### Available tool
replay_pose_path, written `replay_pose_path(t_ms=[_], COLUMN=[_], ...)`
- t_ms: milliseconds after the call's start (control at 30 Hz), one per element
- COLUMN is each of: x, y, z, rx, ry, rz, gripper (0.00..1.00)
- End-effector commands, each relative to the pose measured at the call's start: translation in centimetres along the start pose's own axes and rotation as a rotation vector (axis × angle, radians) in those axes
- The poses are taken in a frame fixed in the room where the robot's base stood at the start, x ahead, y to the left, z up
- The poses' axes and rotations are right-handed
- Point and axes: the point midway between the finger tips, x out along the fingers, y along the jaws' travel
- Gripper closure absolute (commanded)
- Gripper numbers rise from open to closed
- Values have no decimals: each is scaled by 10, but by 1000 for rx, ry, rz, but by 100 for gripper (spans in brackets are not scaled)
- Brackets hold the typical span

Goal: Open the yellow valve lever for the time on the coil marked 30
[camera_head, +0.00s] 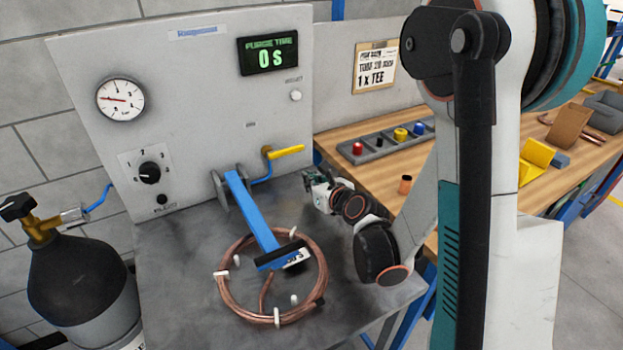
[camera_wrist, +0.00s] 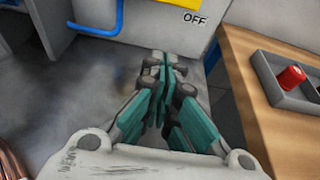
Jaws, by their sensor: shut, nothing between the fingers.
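The yellow valve lever (camera_head: 287,152) sticks out to the right from its brass valve on the grey panel. In the wrist view, the lever (camera_wrist: 184,3) shows at the top edge, with the word OFF beside it. The copper coil (camera_head: 232,300) lies on the grey bench under the blue clamp arm (camera_head: 250,210); its tag (camera_head: 297,258) is partly covered and I cannot read it fully. The purge time display (camera_head: 269,56) reads 0 s. My gripper (camera_head: 312,184) is below and right of the lever, apart from it. In the wrist view, my gripper (camera_wrist: 163,62) is shut and empty.
A gas cylinder (camera_head: 85,280) with a pressure gauge (camera_head: 121,99) above stands at the left. A black dial (camera_head: 149,172) is on the panel. A wooden bench (camera_head: 345,185) with a tray of coloured caps (camera_head: 380,146) is on the right. The blue pipe (camera_wrist: 105,25) hangs below the lever.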

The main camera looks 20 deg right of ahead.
Motion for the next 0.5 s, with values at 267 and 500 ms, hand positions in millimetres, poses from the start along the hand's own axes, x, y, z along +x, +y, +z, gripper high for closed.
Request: replay_pose_path(t_ms=[267, 500], x=[42, 70], y=[0, 0], z=[2, 5], rx=[-1, -1], ry=[0, -1], rz=[1, -1], gripper=[100, 100])
